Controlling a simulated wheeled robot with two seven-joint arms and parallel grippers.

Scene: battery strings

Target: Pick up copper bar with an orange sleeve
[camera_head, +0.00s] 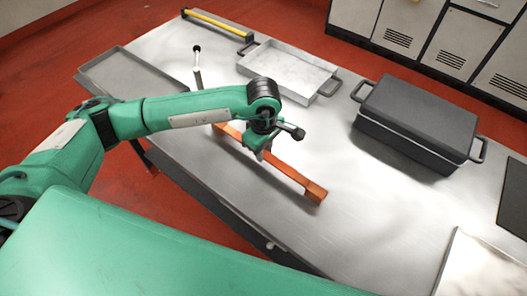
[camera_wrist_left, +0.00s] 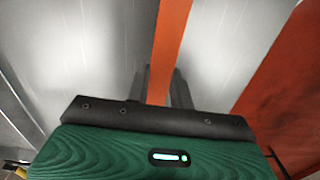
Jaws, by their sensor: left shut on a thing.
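The copper bar with an orange sleeve (camera_head: 288,171) lies lengthwise near the front edge of the steel table, with a block-like end at its right. Its middle is hidden behind my left gripper (camera_head: 262,152), which points down at it from above. In the left wrist view the orange sleeve (camera_wrist_left: 169,45) runs between the two dark fingers of my left gripper (camera_wrist_left: 162,85), which is shut on it. I cannot tell whether the bar is clear of the table top. My right gripper is not in view.
A white-lined tray (camera_head: 322,88) and a dark lidded case (camera_head: 420,110) stand on the table (camera_head: 345,225) behind the bar. A grey shallow tray (camera_head: 110,62), a yellow bar (camera_head: 215,22) and a black-tipped tool (camera_head: 197,62) are at the left.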

